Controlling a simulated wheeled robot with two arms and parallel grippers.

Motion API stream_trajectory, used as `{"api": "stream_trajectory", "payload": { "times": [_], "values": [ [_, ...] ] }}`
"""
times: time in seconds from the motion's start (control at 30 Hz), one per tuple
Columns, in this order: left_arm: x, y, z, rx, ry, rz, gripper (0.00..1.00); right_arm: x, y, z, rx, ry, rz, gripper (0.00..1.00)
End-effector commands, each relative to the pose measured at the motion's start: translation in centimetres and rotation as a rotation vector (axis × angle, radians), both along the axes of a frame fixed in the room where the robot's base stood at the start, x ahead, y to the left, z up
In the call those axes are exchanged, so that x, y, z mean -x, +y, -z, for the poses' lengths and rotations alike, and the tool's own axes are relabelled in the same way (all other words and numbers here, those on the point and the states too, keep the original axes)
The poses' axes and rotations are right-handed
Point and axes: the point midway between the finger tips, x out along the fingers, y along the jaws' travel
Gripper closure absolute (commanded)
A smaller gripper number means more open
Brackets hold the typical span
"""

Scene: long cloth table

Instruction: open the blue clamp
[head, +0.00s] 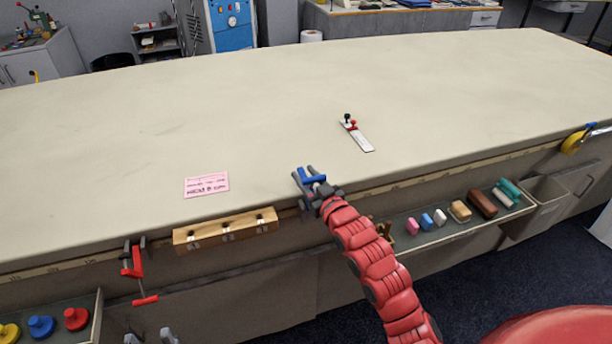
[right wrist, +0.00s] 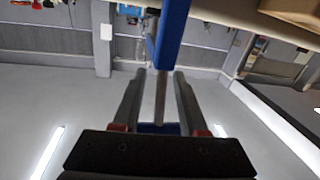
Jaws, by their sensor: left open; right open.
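The blue clamp (head: 313,178) is at the table's front edge in the head view, mostly covered by my right gripper. In the right wrist view its blue bar (right wrist: 172,38) comes down from the top, with a grey rod (right wrist: 160,95) below it. My right gripper (head: 306,182) is open, its fingers on either side of the rod; it also shows in the right wrist view (right wrist: 160,75). I cannot tell whether the fingers touch the rod. My left gripper (head: 149,338) is open and empty at the bottom left, only its fingertips showing.
A red clamp (head: 136,268) hangs on the front edge at left, beside a slotted wooden block (head: 225,231). A pink note (head: 206,185) and a white plate with a red toggle (head: 357,136) lie on the table (head: 220,110). Trays of small items hang along the front.

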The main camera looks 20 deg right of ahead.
Motion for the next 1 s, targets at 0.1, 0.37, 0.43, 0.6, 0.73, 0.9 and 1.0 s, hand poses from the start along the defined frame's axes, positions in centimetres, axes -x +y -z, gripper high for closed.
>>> {"api": "stream_trajectory", "payload": {
  "times": [0.1,0.37,0.43,0.6,0.73,0.9,1.0],
  "values": [
    [0.00,0.00,0.00,0.000,0.000,0.000,0.50,0.00,0.01,-0.01,0.000,0.000,0.000,0.58],
    [0.00,0.00,0.01,0.000,0.000,0.000,0.50,0.03,0.00,-0.02,0.000,-0.001,0.000,0.90],
    [0.00,0.00,0.00,0.000,0.000,0.000,0.50,0.03,0.00,-0.02,0.000,-0.001,0.000,1.00],
    [0.00,0.00,0.00,0.000,0.000,0.000,0.50,0.03,0.00,-0.04,0.001,-0.001,0.000,1.00],
    [0.00,0.00,0.00,0.000,0.000,0.000,0.50,0.03,0.00,-0.03,0.000,-0.001,0.000,1.00],
    [0.00,0.00,0.00,0.000,0.000,0.000,0.50,0.04,0.00,-0.04,0.001,-0.001,0.000,1.00],
    [0.00,0.00,0.00,0.000,0.000,0.000,0.50,0.04,0.00,-0.04,0.001,-0.001,0.000,1.00]
  ]
}}
